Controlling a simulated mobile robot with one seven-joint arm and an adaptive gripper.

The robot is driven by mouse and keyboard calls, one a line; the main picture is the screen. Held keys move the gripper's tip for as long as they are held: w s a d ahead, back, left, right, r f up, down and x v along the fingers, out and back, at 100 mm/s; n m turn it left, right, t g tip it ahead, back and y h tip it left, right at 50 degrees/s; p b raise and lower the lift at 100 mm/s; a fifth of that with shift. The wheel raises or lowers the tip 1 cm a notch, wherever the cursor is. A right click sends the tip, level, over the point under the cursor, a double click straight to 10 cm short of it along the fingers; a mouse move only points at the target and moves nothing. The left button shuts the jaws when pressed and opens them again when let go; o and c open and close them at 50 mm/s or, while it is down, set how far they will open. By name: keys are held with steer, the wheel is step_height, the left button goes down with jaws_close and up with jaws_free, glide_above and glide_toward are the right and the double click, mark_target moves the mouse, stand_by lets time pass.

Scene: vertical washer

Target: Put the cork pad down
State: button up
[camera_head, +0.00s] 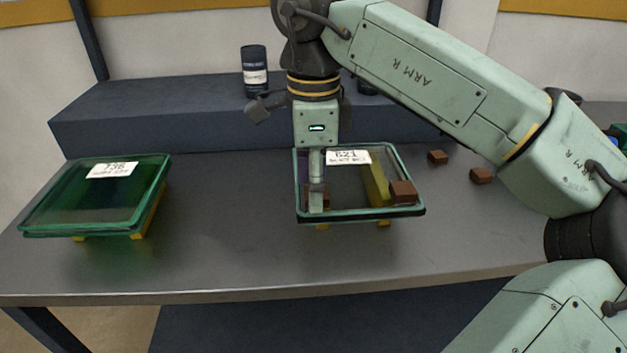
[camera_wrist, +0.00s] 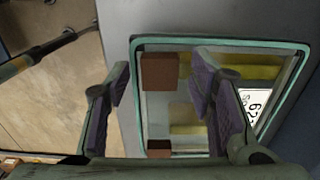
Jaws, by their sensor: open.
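A brown cork pad (camera_wrist: 160,72) lies at the front left corner of a glass panel with a teal frame (camera_head: 412,210), labelled 621. In the head view this pad (camera_head: 324,193) is mostly hidden by my fingers. My gripper (camera_head: 316,205) points down over that corner. In the wrist view my gripper (camera_wrist: 161,84) is open, its purple-padded fingers apart on either side of the pad. I cannot tell whether either finger touches it. A second cork pad (camera_head: 403,191) sits at the panel's front right corner and also shows in the wrist view (camera_wrist: 159,149).
Two loose brown pads lie on the grey table (camera_head: 230,250) right of the panel, one farther back (camera_head: 437,157) and one nearer (camera_head: 481,175). Another green glass panel (camera_head: 100,228) stands at the left on yellow supports. A dark bottle (camera_head: 254,70) stands on the raised shelf (camera_head: 150,110).

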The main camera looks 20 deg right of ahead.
step_height(320, 180, up, 12)
steer(key=p, duration=0.5)
steer(key=shift+f, duration=0.2)
